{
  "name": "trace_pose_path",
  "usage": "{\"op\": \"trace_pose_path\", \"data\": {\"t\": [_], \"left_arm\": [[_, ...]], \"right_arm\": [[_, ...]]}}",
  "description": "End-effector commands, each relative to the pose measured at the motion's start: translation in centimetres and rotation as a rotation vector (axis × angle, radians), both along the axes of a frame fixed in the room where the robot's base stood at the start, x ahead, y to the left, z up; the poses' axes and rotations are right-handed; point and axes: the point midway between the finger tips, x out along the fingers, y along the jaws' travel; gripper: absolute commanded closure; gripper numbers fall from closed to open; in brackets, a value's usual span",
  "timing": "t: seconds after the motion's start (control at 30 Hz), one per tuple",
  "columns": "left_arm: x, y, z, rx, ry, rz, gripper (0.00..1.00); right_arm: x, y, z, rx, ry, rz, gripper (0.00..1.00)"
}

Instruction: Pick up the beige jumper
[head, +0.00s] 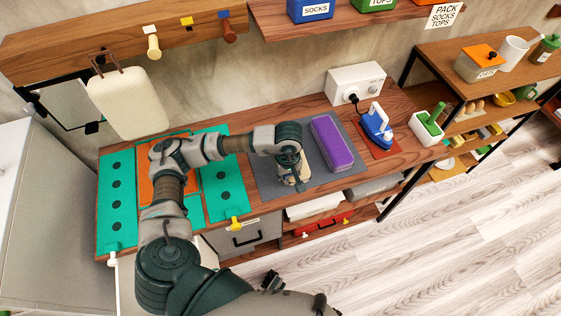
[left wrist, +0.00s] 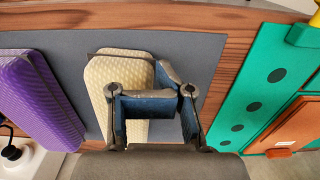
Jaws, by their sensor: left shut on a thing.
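The beige jumper (left wrist: 113,70) is a folded, rounded pad with a knit pattern. It lies on the grey mat (left wrist: 190,45) in the left wrist view. In the head view it (head: 283,180) is mostly hidden under my left gripper (head: 290,170). That gripper's blue-padded fingers (left wrist: 155,112) are around one end of the jumper in the left wrist view, and it is shut on it. The jumper is at mat level; I cannot tell whether it is lifted.
A folded purple jumper (head: 332,142) lies right beside it on the mat. A blue iron (head: 376,128) and white box (head: 355,84) stand further right. Green boards (head: 117,200) with an orange piece (head: 150,185) lie left. A cream padded item (head: 128,103) hangs above the boards.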

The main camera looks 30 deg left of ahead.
Motion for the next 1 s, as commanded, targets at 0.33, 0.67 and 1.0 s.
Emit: {"op": "trace_pose_path", "data": {"t": [0.33,0.67,1.0], "left_arm": [[-3.6,-3.1,0.4,-0.005,0.000,0.000,1.00],[-3.9,-3.7,0.6,-0.002,-0.001,0.002,1.00],[-3.9,-3.6,0.5,-0.003,-0.002,0.002,0.20]], "right_arm": [[0.4,-0.1,0.5,-0.001,-0.009,0.000,0.60],[0.5,0.0,0.8,0.001,-0.012,-0.001,0.60],[0.2,-0.1,0.5,0.000,-0.003,-0.001,0.60]]}}
